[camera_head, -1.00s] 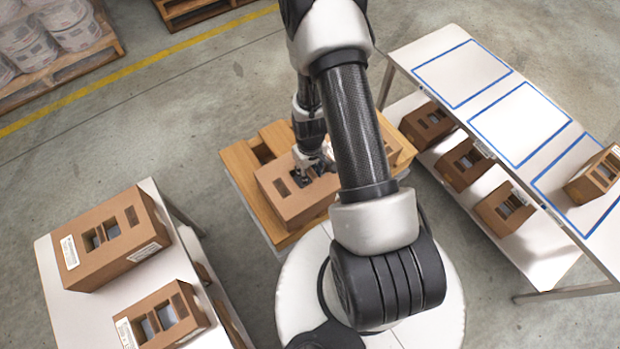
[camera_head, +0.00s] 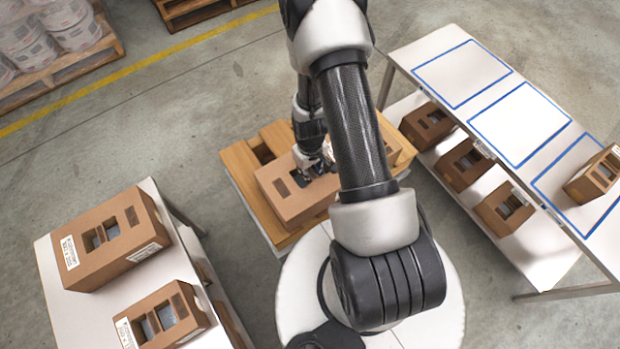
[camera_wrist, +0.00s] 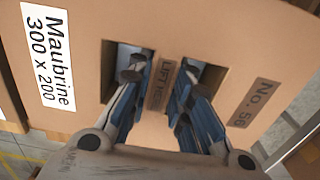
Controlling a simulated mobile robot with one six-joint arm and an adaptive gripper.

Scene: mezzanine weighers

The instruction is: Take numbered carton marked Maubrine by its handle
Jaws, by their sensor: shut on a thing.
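The Maubrine carton (camera_head: 297,204) is a brown box on a wooden pallet in the middle of the head view. In the wrist view its face (camera_wrist: 215,30) carries a white label reading "Maubrine 300 x 200" and a tag "No. 56". Its handle (camera_wrist: 165,84) is the strip marked "LIFT HERE" between two cut-out holes. My gripper (camera_wrist: 162,80) has one finger in each hole and is shut on this handle. In the head view my gripper (camera_head: 318,172) is at the carton's top, partly hidden by my arm.
The wooden pallet (camera_head: 240,178) lies under the carton. A white table (camera_head: 60,290) at left holds two cartons. A table (camera_head: 425,45) at right has blue-outlined areas, one carton on top (camera_head: 597,172) and several on its lower shelf. Wrapped goods (camera_head: 65,25) stand at upper left.

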